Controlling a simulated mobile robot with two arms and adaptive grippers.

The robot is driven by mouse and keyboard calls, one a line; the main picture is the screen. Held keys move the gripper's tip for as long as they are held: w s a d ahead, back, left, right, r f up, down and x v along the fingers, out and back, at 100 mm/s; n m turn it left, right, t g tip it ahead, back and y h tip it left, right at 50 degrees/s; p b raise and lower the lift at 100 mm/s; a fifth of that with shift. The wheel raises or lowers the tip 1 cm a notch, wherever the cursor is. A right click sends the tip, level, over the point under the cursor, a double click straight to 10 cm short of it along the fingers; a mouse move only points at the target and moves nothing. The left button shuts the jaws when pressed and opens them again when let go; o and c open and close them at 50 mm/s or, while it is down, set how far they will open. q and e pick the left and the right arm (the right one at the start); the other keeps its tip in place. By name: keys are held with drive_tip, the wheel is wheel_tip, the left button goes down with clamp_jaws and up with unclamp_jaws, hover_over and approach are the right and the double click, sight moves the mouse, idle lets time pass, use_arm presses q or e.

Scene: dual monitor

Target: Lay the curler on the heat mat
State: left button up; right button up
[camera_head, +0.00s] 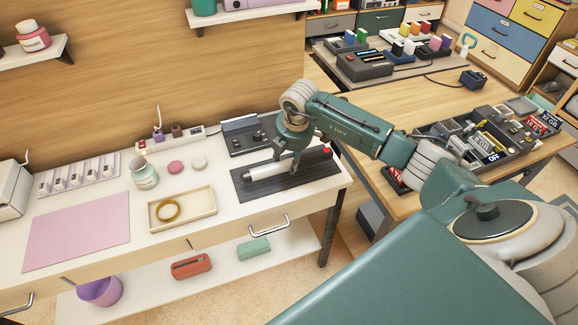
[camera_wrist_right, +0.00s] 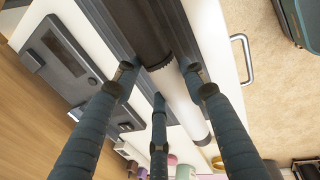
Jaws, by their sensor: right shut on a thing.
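The curler (camera_head: 264,171) has a pale barrel, a dark handle and a red end at the right. The heat mat (camera_head: 246,191) is a dark ribbed rectangle on the right end of the white table. My right gripper (camera_head: 291,164) is shut on the curler near its middle, over the mat. In the right wrist view my fingers (camera_wrist_right: 160,88) close around the curler (camera_wrist_right: 184,103) where the pale barrel meets the dark handle. The curler is level along the mat; I cannot tell whether it touches it. My left gripper is not in view.
A dark device (camera_head: 245,138) stands behind the mat. A shallow cream tray (camera_head: 183,221) with a gold ring is to the left, near a jar (camera_head: 145,174). A pink mat (camera_head: 78,230) lies farther left. The drawer handle (camera_head: 268,228) sticks out at the front.

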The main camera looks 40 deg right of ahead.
sight(289, 167)
drive_tip(key=x, duration=0.3)
drive_tip(key=shift+s+f, duration=0.35)
drive_tip(key=shift+f, duration=0.35)
drive_tip(key=o, duration=1.5)
drive_tip(key=shift+c, duration=0.2)
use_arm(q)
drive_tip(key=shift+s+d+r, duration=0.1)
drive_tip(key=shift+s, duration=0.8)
use_arm(e)
drive_tip(key=shift+a, duration=0.1)
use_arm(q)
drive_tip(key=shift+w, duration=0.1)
use_arm(e)
drive_tip(key=shift+r, duration=0.3)
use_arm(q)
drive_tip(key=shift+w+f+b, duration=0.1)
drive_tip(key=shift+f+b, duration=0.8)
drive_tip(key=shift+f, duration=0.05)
use_arm(e)
drive_tip(key=v, duration=1.1)
drive_tip(key=shift+s+r, duration=0.15)
drive_tip(key=shift+r, duration=0.25)
